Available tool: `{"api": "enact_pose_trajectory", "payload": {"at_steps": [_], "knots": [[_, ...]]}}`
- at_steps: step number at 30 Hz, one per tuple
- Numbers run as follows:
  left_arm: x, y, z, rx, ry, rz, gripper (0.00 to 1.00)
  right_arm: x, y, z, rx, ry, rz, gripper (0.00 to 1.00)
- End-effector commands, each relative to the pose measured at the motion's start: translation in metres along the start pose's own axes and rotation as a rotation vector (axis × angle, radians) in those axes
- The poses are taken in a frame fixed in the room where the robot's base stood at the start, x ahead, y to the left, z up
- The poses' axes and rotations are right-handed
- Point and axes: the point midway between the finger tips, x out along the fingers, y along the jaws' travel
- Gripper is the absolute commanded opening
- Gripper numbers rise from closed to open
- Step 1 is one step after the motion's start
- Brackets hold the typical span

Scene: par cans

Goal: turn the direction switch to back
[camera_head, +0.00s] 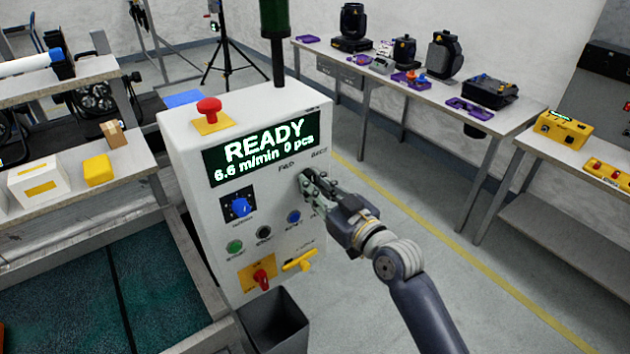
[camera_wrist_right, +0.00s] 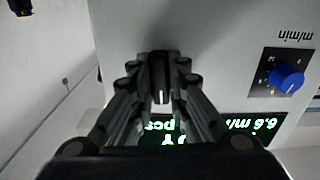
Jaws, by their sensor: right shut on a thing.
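A grey control box (camera_head: 185,165) stands in the middle of the head view, its display reading READY, 6.6 m/min, 0 pcs. The direction switch (camera_wrist_right: 161,78) is a black knob with a white pointer line, seen in the right wrist view. The line points toward the display side of the panel. My right gripper (camera_head: 311,187) is at the right part of the panel, below two small labels, and largely hides the switch in the head view. In the right wrist view the gripper (camera_wrist_right: 158,76) is shut on the switch, one finger on each side. My left gripper is not in view.
The panel also bears a blue speed knob (camera_head: 240,206), green (camera_head: 235,246), black and blue buttons, a red rotary switch (camera_head: 261,278) and a yellow handle (camera_head: 299,262). A red mushroom button (camera_head: 209,109) is on top. A dark bin (camera_head: 275,325) stands below.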

Motion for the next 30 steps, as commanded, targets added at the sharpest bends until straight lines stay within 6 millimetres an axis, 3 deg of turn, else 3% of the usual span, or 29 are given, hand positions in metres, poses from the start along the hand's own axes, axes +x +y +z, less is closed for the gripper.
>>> {"api": "enact_pose_trajectory", "payload": {"at_steps": [18,30], "knots": [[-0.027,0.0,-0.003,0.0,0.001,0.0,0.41,0.0,-0.001,-0.002,0.559,0.001,0.001,0.0],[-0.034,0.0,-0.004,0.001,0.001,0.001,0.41,0.0,-0.001,-0.002,0.754,0.002,0.001,0.0]]}}
